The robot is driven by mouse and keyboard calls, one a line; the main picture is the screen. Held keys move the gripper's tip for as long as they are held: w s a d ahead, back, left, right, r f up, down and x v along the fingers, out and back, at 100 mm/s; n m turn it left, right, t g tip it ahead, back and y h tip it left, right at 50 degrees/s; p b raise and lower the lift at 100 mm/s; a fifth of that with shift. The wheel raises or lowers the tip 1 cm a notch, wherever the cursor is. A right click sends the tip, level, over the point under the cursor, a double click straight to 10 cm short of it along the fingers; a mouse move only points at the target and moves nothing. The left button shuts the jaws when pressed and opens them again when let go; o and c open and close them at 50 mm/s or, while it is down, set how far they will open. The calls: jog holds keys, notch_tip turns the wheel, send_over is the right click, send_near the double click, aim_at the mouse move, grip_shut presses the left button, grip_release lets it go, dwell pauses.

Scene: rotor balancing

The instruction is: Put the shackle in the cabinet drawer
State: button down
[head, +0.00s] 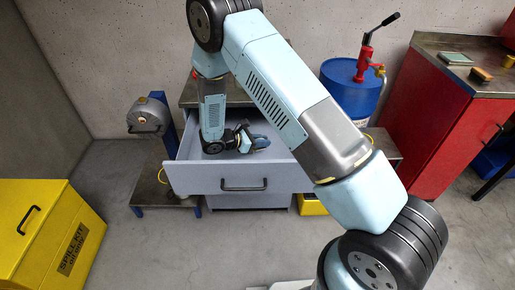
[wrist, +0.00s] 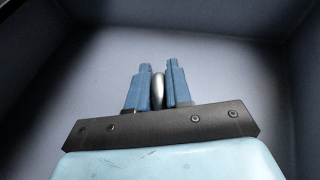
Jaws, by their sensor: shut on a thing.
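The cabinet drawer (head: 208,181) is pulled open, a pale grey-blue box with a black handle on its front. My gripper (head: 262,142) is inside the drawer's opening. In the wrist view my gripper's blue fingers (wrist: 158,82) are shut on the shackle (wrist: 158,92), a rounded grey metal piece, of which only a part shows between the fingers. The drawer's floor and walls (wrist: 220,65) surround the gripper in the wrist view. The shackle cannot be made out in the head view. Whether it touches the drawer floor cannot be told.
A yellow spill kit box (head: 50,235) stands at the left. A blue drum (head: 349,92) with a red hand pump (head: 368,62) is behind at the right, beside a red cabinet (head: 440,120). A grey motor-like unit (head: 149,118) stands left of the drawer. The floor in front is clear.

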jog(key=shift+f, duration=1.9)
jog(key=c, duration=1)
grip_release()
jog(key=shift+c, duration=0.2)
